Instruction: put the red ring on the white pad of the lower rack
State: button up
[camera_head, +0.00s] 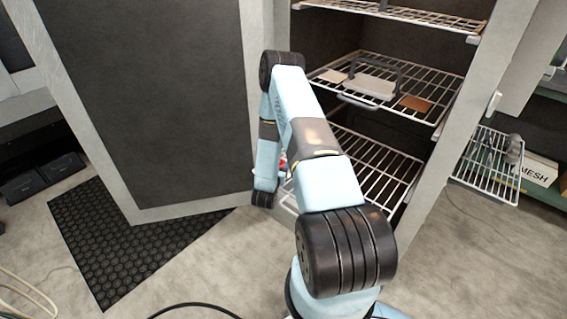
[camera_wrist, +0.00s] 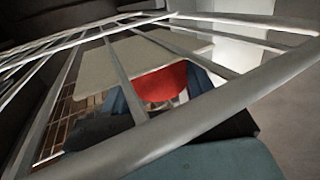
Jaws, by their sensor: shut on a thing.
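The red ring (camera_wrist: 165,84) shows in the wrist view as a red patch, partly hidden by rack wires. My gripper (camera_wrist: 158,93) is shut on it, with a dark blue finger on each side. In the head view only a sliver of red (camera_head: 283,163) shows; my arm hides most of my gripper, beside the left edge of the lowest rack (camera_head: 385,165). A pale flat panel (camera_wrist: 125,62) lies behind the ring in the wrist view; I cannot tell whether it is the white pad. I cannot tell whether ring and rack touch.
The middle rack (camera_head: 440,92) holds a whitish pad (camera_head: 370,86), a brown pad (camera_head: 415,103) and a dark handle-like frame. A top rack (camera_head: 420,17) is above. A large dark door panel (camera_head: 150,90) stands left. A thick rack bar crosses close in the wrist view.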

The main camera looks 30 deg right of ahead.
jog(key=shift+s+d+g, duration=0.15)
jog(key=shift+s+d, duration=0.05)
jog(key=shift+d, duration=0.3)
jog(key=shift+s+d+g, duration=0.15)
jog(key=shift+d, duration=0.35)
jog(key=o, duration=1.2)
jog(key=shift+d, duration=0.15)
jog(key=shift+s, duration=0.1)
